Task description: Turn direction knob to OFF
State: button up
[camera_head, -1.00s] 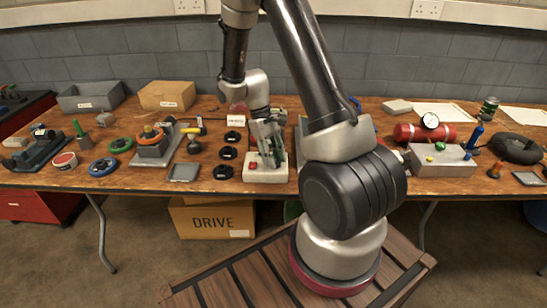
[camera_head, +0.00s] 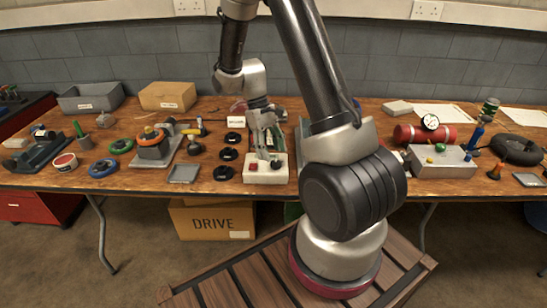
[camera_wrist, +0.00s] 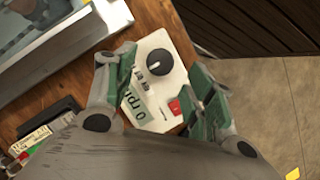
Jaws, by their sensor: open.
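The white control box (camera_head: 250,179) stands near the bench's front edge. It carries a red switch (camera_head: 252,166) at left and a dark round knob (camera_head: 277,164) at right. In the wrist view the black knob (camera_wrist: 159,63) has a pale mark, and the red switch (camera_wrist: 175,107) is beside it. My gripper (camera_head: 265,150) points down over the box. In the wrist view my gripper (camera_wrist: 162,72) is open, its green-padded fingers apart on either side of the knob and not seen touching it. Contact and the knob's setting cannot be made out.
A plate with lettering like "0 rpm" (camera_wrist: 134,103) shows beside the knob. Several black rings (camera_head: 227,154) and a grey tray (camera_head: 184,173) lie left of the box. A grey block with coloured buttons (camera_head: 440,165) stands at right. Bare bench lies before the rings.

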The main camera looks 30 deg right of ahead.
jog(key=v, duration=0.8)
jog(key=shift+r, duration=0.35)
jog(key=shift+w+a+f, duration=0.1)
jog(key=shift+w, duration=0.05)
jog(key=s+a+r+m+t, duration=0.2)
jog(key=s+r+t, duration=0.7)
jog(key=s+r, duration=0.9)
jog(key=s, duration=0.4)
jog(key=shift+r+y, duration=0.4)
